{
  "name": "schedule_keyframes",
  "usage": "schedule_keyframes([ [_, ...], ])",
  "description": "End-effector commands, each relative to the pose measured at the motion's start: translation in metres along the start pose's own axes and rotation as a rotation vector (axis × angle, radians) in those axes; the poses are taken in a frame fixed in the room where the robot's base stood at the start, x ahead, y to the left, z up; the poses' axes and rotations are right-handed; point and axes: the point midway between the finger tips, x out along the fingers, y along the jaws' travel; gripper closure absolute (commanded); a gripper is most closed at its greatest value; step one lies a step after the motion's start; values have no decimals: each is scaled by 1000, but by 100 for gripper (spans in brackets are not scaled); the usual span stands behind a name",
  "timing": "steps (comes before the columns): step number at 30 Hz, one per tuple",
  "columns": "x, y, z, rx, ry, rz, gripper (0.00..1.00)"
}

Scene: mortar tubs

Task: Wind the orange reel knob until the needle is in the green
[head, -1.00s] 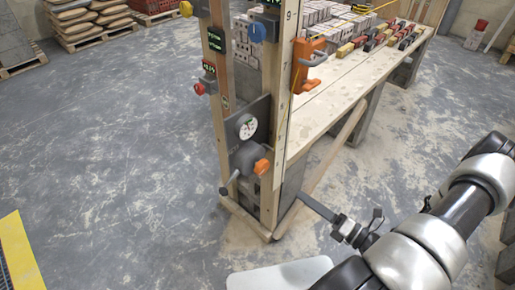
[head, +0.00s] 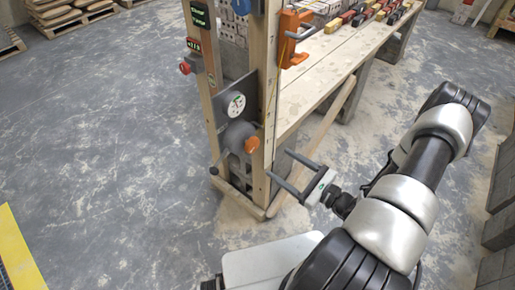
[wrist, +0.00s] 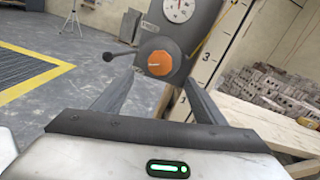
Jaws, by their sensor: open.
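The orange reel knob (head: 251,144) sits on a grey reel housing on the wooden post frame. In the wrist view the orange knob (wrist: 160,62) shows face-on, between and beyond the fingers. A white round dial (head: 236,104) is above it on a grey plate; the dial (wrist: 178,10) is partly cut by the top edge in the wrist view. The needle's position is too small to tell. A crank handle with a dark ball end (wrist: 108,57) sticks out left of the knob. My gripper (head: 292,171) is open and empty, to the right of the knob and apart from it.
The wooden bench (head: 325,85) runs back behind the frame, with bricks on it. A red button box (head: 191,62) and an orange clamp-like fitting (head: 294,38) are higher on the frame. A diagonal wooden brace (head: 320,137) is near my gripper. Open floor lies left.

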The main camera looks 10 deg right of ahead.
Motion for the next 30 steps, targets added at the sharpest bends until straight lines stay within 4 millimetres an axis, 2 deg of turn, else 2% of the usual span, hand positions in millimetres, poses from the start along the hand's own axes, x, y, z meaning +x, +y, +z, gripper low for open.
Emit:
schedule_keyframes([
  [3,28,1,0,0,-2,4,35],
  [9,70,1,0,0,-2,3,35],
  [15,99,0,0,1,-1,1,35],
  [21,110,0,-1,1,1,0,35],
  [28,110,0,-1,2,1,0,35],
  [29,110,0,-1,1,1,0,37],
  [30,110,0,0,1,1,0,43],
])
